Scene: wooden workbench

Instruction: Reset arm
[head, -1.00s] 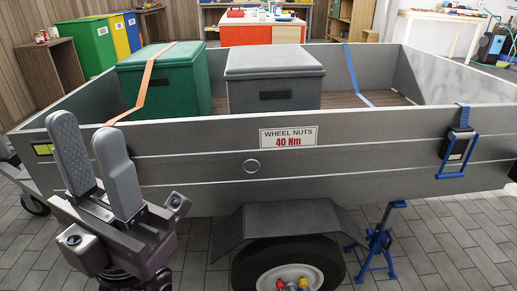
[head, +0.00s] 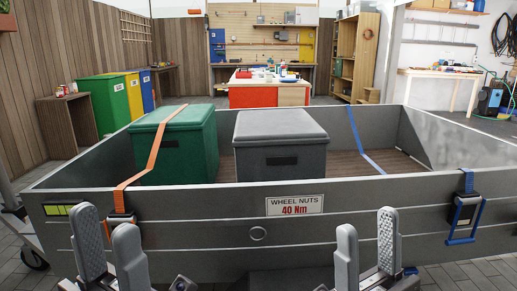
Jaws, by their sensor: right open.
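My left gripper (head: 105,221) is at the lower left, in front of the trailer's near side wall, with its two grey padded fingers pointing up and apart. It is open and empty. My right gripper (head: 367,222) is right of centre at the bottom, also fingers up, open and empty. Behind the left fingers, an orange strap (head: 149,160) runs over the green box (head: 195,150) and down over the wall to a buckle partly hidden by them. A blue strap (head: 360,137) lies inside the trailer, and a blue-handled buckle (head: 466,211) hangs on the near wall at right.
The grey trailer (head: 210,212) spans the view, with a "WHEEL NUTS 40 Nm" label (head: 295,205) on its side. A closed grey box (head: 280,140) stands beside the green one. Bins, benches and shelves stand far behind.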

